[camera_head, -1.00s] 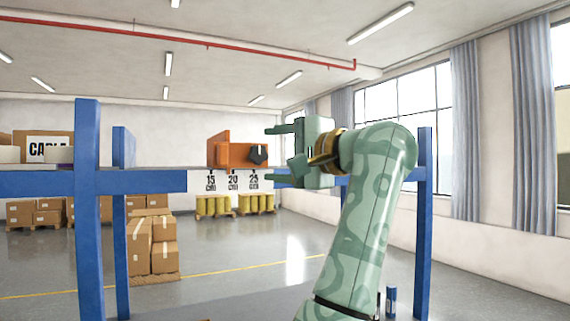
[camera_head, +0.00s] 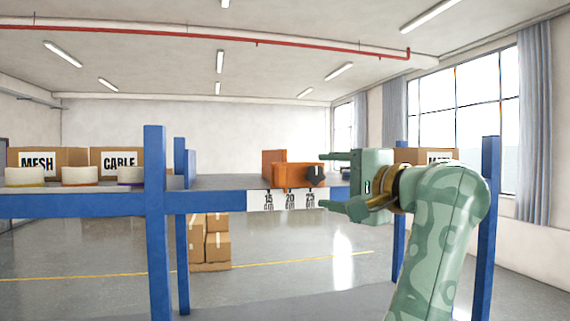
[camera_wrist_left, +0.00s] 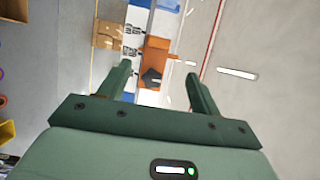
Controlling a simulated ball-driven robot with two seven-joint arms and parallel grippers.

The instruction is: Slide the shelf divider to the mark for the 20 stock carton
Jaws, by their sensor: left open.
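The orange shelf divider (camera_head: 293,176) stands on the blue-framed shelf, with a dark knob (camera_head: 315,176) on its right front. A white strip (camera_head: 283,199) below it carries the marks 15, 20 and 25. The divider's upright panel stands above the 15 mark and the knob above the 25 mark. My left gripper (camera_head: 322,180) is open and empty, its fingers pointing left, just right of the knob. In the left wrist view the divider (camera_wrist_left: 157,49) and its knob (camera_wrist_left: 152,77) show between the open fingers (camera_wrist_left: 158,71). My right gripper is out of view.
Cartons labelled MESH (camera_head: 38,160) and CABLE (camera_head: 119,163) stand on the left bay behind white rolls (camera_head: 80,176). A blue post (camera_head: 157,225) separates the bays. Another carton (camera_head: 425,155) stands behind my left arm. Brown boxes (camera_head: 217,246) are stacked on the floor beyond.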

